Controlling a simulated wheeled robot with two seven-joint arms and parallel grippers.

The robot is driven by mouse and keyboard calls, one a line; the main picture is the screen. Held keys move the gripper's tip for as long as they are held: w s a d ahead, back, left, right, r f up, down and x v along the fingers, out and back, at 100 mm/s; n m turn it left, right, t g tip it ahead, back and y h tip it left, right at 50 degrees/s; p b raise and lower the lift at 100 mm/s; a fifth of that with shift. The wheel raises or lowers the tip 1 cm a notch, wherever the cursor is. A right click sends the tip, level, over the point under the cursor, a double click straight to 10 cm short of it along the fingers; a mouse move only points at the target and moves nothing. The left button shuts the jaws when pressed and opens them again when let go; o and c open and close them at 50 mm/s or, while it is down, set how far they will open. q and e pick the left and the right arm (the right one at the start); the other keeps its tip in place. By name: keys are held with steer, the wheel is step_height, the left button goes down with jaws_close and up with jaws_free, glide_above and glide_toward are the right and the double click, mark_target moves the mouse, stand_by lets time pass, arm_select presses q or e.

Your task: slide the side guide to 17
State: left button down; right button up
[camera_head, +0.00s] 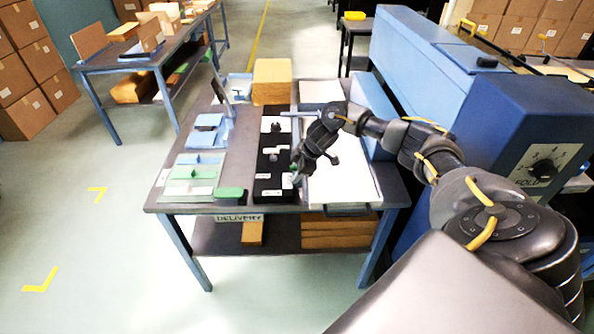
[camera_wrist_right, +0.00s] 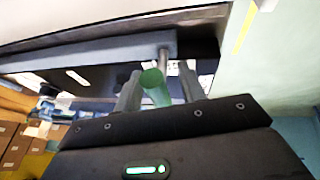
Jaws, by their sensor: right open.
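My right gripper (camera_head: 297,176) reaches down over the table at the left edge of the white sheet stack (camera_head: 345,185). In the right wrist view its two fingers (camera_wrist_right: 158,88) are open. A green rounded knob (camera_wrist_right: 154,86) shows between them; whether they touch it I cannot tell. A grey bar (camera_wrist_right: 95,52) with a thin metal post lies just beyond the fingers; this looks like part of the side guide. In the head view the gripper mostly hides the guide, and the scale numbers are not readable. My left gripper is not in view.
A black board (camera_head: 267,165) with small parts lies left of the gripper. A green block (camera_head: 229,193) and a pale green mat (camera_head: 186,190) lie farther left. A large blue machine (camera_head: 450,75) stands close on the right. A brown stack (camera_head: 272,80) sits at the back.

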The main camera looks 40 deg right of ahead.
steer(key=shift+f, duration=0.15)
jaws_close()
steer(key=shift+s+a+r+p, duration=0.25)
steer(key=shift+s+a+p, duration=0.1)
steer(key=shift+p, duration=0.5)
steer(key=shift+s+a+p, duration=0.1)
steer(key=shift+s+p, duration=0.1)
steer(key=shift+p, duration=0.1)
steer(key=shift+f, duration=0.25)
jaws_free()
steer(key=shift+r, duration=0.15)
